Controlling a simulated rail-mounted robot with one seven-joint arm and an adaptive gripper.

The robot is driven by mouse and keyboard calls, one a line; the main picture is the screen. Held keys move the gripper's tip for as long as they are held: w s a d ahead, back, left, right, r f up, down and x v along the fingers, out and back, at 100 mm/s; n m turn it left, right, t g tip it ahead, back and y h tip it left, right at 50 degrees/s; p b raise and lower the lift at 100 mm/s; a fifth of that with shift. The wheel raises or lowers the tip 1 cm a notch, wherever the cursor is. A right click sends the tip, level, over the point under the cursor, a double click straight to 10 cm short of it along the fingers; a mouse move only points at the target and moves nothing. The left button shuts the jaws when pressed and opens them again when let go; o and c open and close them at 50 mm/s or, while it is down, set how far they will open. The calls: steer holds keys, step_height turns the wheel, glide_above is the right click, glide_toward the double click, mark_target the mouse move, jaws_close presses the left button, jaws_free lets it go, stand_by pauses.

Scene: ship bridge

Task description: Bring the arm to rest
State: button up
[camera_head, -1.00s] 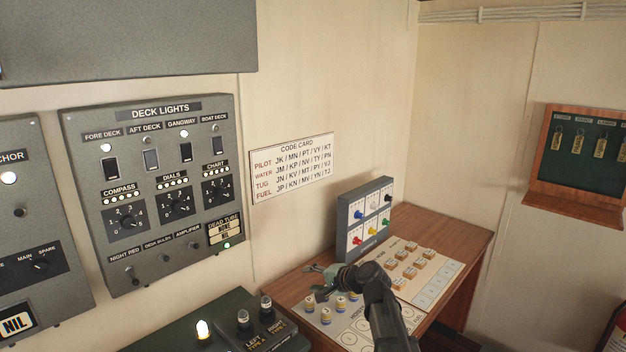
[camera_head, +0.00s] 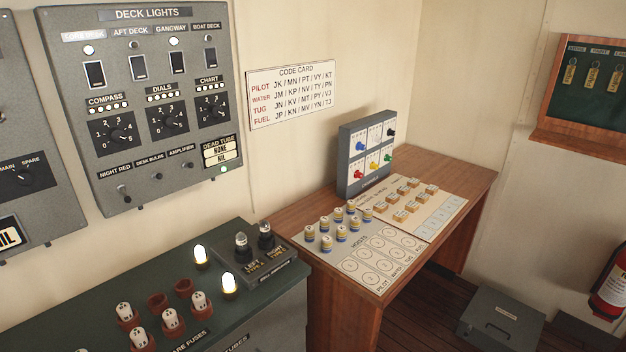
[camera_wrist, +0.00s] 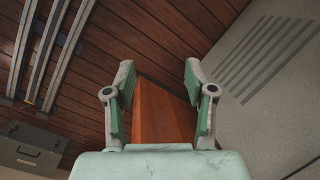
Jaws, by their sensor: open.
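My gripper (camera_wrist: 160,88) shows in the wrist view with its two green-padded fingers spread apart and nothing between them. A brown wooden piece (camera_wrist: 160,115) shows beyond and below the gap, apart from the fingers. The wrist camera looks down toward a plank floor (camera_wrist: 150,45). In the head view my arm and gripper are out of frame, so the whole wooden desk (camera_head: 440,165) with its boards is unobstructed.
The desk holds a hoists board (camera_head: 375,273) with several striped pegs, and a grey switch box (camera_head: 350,172). A green console (camera_head: 80,300) with lamps and fuses stands left. A fire extinguisher (camera_head: 608,285) and grey box (camera_head: 500,322) are at right. Floor rails (camera_wrist: 50,45) show in the wrist view.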

steer(key=s+d+f+g+h+b, duration=0.1)
steer(key=s+f+b, duration=0.3)
steer(key=s+f, duration=0.4)
steer(key=s+d+f+n+g+b, duration=0.1)
steer(key=s+d+f+g+b, duration=0.2)
steer(key=s+f, duration=0.6)
steer(key=s+b, duration=0.1)
steer(key=s, duration=0.5)
steer(key=shift+s+f+g+h, duration=0.15)
steer(key=shift+g+h, duration=0.15)
steer(key=shift+h, duration=0.1)
